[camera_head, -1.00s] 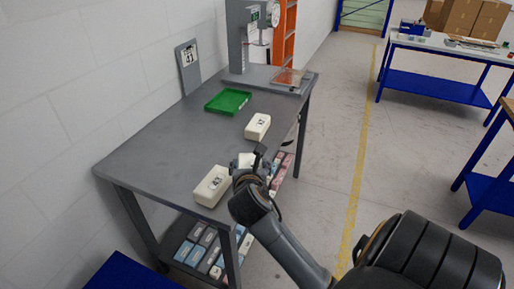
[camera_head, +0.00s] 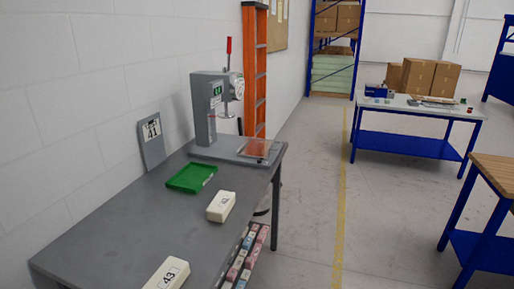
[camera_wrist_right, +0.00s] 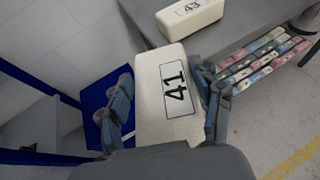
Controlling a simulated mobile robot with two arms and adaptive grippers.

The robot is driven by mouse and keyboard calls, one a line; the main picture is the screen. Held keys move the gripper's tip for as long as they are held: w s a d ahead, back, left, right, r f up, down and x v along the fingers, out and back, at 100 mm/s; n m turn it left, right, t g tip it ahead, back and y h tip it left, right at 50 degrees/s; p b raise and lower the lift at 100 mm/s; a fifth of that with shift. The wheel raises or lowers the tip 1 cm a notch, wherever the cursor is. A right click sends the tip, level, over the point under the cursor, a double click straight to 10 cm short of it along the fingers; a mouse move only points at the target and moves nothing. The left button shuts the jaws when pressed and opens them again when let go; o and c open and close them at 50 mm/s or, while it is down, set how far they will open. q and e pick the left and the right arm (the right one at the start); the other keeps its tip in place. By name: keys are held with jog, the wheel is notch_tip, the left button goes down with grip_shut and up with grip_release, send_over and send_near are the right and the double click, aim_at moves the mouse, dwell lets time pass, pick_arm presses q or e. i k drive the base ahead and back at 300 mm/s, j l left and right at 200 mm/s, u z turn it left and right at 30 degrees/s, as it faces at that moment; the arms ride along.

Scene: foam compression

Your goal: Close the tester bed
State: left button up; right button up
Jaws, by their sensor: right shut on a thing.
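The tester (camera_head: 207,110) stands at the far end of the grey table, a grey column with a dial and a raised red lever. In the right wrist view, my right gripper (camera_wrist_right: 168,97) is shut on a cream foam block marked 41 (camera_wrist_right: 162,72), with a finger along each side. The gripper is out of the head view, away from the tester. My left gripper is not in view.
A block marked 43 (camera_head: 168,275) lies at the near table edge and shows in the wrist view (camera_wrist_right: 190,17). Another cream block (camera_head: 221,207) and a green tray (camera_head: 191,178) lie nearer the tester.

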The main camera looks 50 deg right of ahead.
aim_at(253, 149)
jog(key=l+u, duration=0.2)
jog(key=l, duration=1.2)
jog(key=k+l+u, duration=0.2)
jog(key=l, duration=1.2)
jog(key=i, duration=0.1)
